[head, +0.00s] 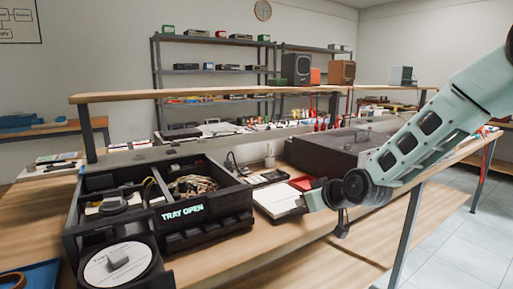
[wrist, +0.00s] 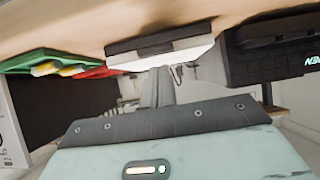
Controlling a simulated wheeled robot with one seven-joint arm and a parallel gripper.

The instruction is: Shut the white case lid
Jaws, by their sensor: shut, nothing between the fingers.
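The white case (head: 276,199) lies near the front edge of the wooden bench, right of the black tray unit. In the wrist view, the white case (wrist: 165,53) is a pale slab with a dark strip along one edge. I cannot tell the angle of its lid. My gripper (head: 303,203) is at the right side of the case, partly hidden by my dark wrist. In the wrist view, my gripper's narrow grey fingers (wrist: 160,88) are together and empty, reaching toward the case. I cannot tell whether they touch it.
The black tray unit (head: 165,205) with lit lettering stands left of the case. A red item (head: 302,183) and a dark flat device (head: 266,177) lie behind the case. A large dark box (head: 335,150) is farther back. Bare bench shows in front.

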